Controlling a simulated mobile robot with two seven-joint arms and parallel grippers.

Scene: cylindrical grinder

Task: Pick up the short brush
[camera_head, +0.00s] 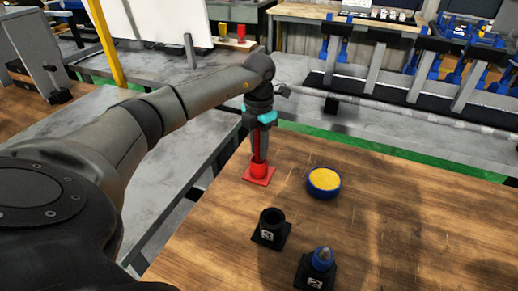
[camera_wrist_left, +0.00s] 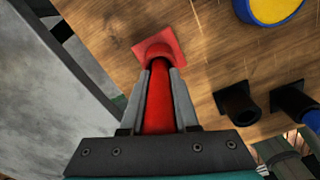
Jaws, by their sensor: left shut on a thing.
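My left gripper (camera_head: 260,155) points down over the far left part of the wooden table. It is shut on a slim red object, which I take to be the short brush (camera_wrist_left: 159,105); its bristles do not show. The brush stands between the two grey fingers. Its lower end meets a red holder (camera_head: 259,174) with a square base. The holder also shows beyond the fingertips in the left wrist view (camera_wrist_left: 172,42). I cannot tell whether the brush's end is still inside the holder. My right gripper is not in view.
A blue round dish with a yellow top (camera_head: 323,183) stands right of the red holder. A black holder marked 3 (camera_head: 271,228) looks empty. Another marked 2 (camera_head: 315,275) holds a blue-tipped object. The table's right side is clear. Machinery (camera_head: 400,110) stands behind.

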